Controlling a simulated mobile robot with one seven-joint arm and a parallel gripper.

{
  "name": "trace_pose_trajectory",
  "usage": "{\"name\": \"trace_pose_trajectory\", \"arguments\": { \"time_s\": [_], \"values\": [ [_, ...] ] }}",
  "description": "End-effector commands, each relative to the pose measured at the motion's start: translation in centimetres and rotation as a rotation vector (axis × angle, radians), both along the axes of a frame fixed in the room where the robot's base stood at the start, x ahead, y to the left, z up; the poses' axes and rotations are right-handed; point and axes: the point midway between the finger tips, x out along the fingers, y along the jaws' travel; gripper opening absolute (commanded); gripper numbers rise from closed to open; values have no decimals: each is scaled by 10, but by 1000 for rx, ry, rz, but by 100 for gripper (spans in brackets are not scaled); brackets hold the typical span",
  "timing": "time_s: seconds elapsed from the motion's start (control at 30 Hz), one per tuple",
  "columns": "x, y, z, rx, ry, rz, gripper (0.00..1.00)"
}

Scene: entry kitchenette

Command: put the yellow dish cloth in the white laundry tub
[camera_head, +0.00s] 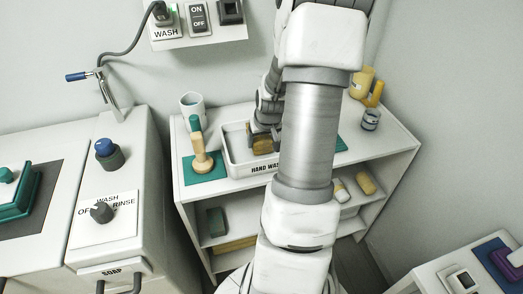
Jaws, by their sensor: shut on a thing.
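The white tub (238,171), marked "HAND WASH" on its front, stands on top of the white shelf unit. My gripper (262,130) reaches down over the tub and is shut on a yellow-tan thing, which looks like the yellow dish cloth (263,147). The cloth shows within the tub's outline, below my fingers. I cannot tell whether it touches the tub floor. My arm hides the tub's right part.
Left of the tub are a wooden-handled brush (201,159) on a green mat and a pale cup (192,105). Right are a yellow jug (364,82) and a small jar (371,119). A counter (125,190) with knobs and a tap stands left.

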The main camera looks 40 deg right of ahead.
Motion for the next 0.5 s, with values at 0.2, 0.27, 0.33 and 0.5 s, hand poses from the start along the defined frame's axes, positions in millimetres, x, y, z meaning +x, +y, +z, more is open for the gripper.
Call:
{"name": "trace_pose_trajectory", "arguments": {
  "time_s": [0.2,0.27,0.33,0.5],
  "values": [
    [0,1,-28,3,3,2,13],
    [0,1,-36,2,2,1,13],
    [0,0,-40,1,2,1,13],
    [0,0,-39,0,0,1,13]
  ]
}}
